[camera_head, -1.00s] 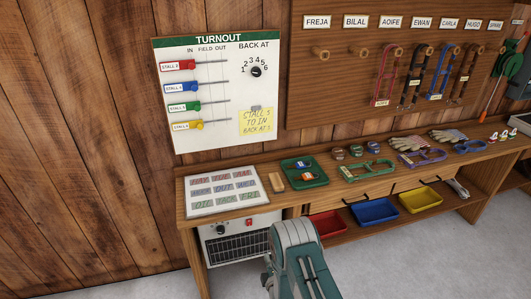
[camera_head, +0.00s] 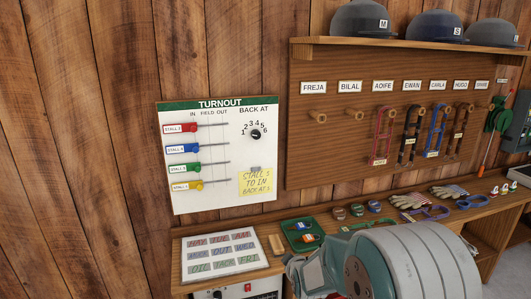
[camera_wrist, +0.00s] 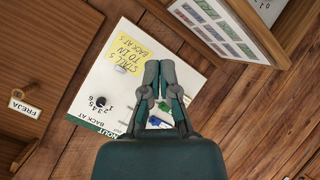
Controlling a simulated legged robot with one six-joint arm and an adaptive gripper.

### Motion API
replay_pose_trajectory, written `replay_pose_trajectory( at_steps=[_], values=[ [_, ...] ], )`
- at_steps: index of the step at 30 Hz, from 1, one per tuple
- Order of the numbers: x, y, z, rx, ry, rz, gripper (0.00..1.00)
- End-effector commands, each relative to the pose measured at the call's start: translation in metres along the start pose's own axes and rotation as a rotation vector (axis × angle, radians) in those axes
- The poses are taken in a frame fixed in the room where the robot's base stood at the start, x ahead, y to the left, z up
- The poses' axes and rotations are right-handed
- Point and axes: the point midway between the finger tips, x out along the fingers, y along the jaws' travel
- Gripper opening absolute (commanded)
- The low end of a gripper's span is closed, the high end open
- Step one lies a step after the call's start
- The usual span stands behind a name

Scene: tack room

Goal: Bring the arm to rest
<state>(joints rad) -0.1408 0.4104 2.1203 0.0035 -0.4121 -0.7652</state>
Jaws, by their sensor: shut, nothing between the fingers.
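My gripper (camera_wrist: 159,72) shows in the wrist view with its two dark fingers together and nothing between them. Behind the fingers, at a distance I cannot judge, is the white turnout board (camera_wrist: 108,82), seen tilted, with its yellow note (camera_wrist: 125,52) and black dial (camera_wrist: 100,101). The fingers hide part of the board. In the head view my grey-and-teal arm (camera_head: 405,265) fills the lower right, in front of the bench. My gripper's fingers cannot be made out there.
The turnout board (camera_head: 217,180) hangs on the plank wall. The bench (camera_head: 190,284) carries a label panel (camera_head: 221,253), a green tray (camera_head: 288,243) and tack. A pegboard (camera_head: 335,140) with halters is above, under a shelf (camera_head: 400,46) of helmets. Open wall lies left.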

Motion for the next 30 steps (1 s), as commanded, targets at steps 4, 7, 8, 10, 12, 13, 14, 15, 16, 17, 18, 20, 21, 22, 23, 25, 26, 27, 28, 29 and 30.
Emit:
replay_pose_trajectory(
  at_steps=[4,7,8,10,12,13,14,15,16,17,18,20,21,22,23,25,26,27,28,29,30],
  values=[
    [-0.050,0.022,-0.007,0.110,-0.057,-0.028,0.00],
    [-0.083,0.031,-0.008,0.185,-0.101,-0.048,0.00],
    [-0.093,0.033,-0.008,0.208,-0.114,-0.054,0.00],
    [-0.117,0.036,-0.006,0.260,-0.146,-0.066,0.00],
    [-0.142,0.039,-0.004,0.315,-0.179,-0.076,0.00],
    [-0.152,0.040,-0.003,0.337,-0.192,-0.080,0.00],
    [-0.163,0.040,-0.001,0.359,-0.207,-0.084,0.00],
    [-0.177,0.039,0.001,0.390,-0.226,-0.090,0.00],
    [-0.188,0.039,0.003,0.413,-0.240,-0.092,0.00],
    [-0.199,0.038,0.005,0.435,-0.255,-0.096,0.00],
    [-0.213,0.037,0.007,0.466,-0.275,-0.099,0.00],
    [-0.234,0.035,0.012,0.512,-0.305,-0.104,0.00],
    [-0.248,0.033,0.016,0.542,-0.324,-0.106,0.00],
    [-0.258,0.030,0.018,0.565,-0.340,-0.108,0.00],
    [-0.269,0.028,0.021,0.588,-0.356,-0.110,0.00],
    [-0.293,0.022,0.028,0.640,-0.391,-0.111,0.00],
    [-0.303,0.019,0.032,0.664,-0.407,-0.112,0.00],
    [-0.316,0.015,0.036,0.694,-0.428,-0.112,0.00],
    [-0.326,0.011,0.040,0.716,-0.443,-0.112,0.00],
    [-0.334,0.007,0.043,0.736,-0.458,-0.112,0.00],
    [-0.345,0.003,0.047,0.762,-0.476,-0.111,0.00]
  ],
)
